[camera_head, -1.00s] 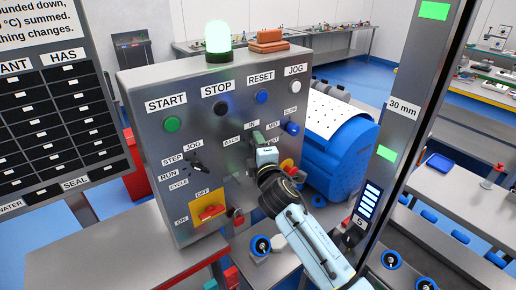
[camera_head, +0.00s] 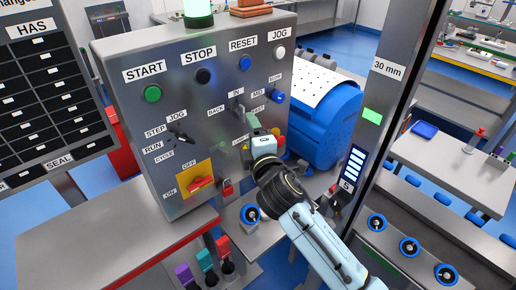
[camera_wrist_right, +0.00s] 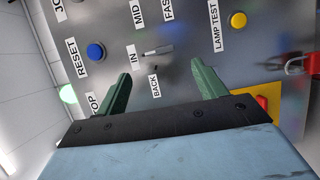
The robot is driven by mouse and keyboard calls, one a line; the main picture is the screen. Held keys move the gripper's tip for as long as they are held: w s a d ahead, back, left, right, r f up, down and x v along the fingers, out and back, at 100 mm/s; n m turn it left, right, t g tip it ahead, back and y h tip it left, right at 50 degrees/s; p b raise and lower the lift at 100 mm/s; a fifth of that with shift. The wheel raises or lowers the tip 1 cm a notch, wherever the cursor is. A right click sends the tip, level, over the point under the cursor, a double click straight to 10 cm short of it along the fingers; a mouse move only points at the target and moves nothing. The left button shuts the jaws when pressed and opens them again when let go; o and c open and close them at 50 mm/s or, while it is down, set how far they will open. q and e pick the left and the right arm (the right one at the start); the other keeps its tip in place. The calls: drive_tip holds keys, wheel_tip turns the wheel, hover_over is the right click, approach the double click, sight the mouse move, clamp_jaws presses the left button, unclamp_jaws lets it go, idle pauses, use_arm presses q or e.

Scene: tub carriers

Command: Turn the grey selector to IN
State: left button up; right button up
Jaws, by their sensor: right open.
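The grey selector (camera_wrist_right: 157,51) is a small lever on the grey metal panel (camera_wrist_right: 200,35), with the IN label at one end and the BACK label beside it in the right wrist view. Its long axis lines up with IN; which end is the pointer I cannot tell surely. In the head view the selector (camera_head: 240,107) is partly hidden by my gripper. My right gripper (camera_wrist_right: 158,74) has two green fingers spread apart, with the selector seen beyond the gap between them. It is empty. It also shows in front of the panel in the head view (camera_head: 252,121). My left gripper is not in view.
A blue selector (camera_head: 278,97) sits to the right, a black selector (camera_head: 180,137) and a red switch on a yellow plate (camera_head: 199,182) to the left and below. START (camera_head: 153,93), STOP (camera_head: 203,76), RESET and JOG buttons line the top. A red padlock (camera_wrist_right: 312,65) hangs nearby.

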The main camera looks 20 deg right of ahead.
drive_tip(key=s, duration=0.5)
drive_tip(key=shift+a+b, duration=0.1)
drive_tip(key=shift+b, duration=0.2)
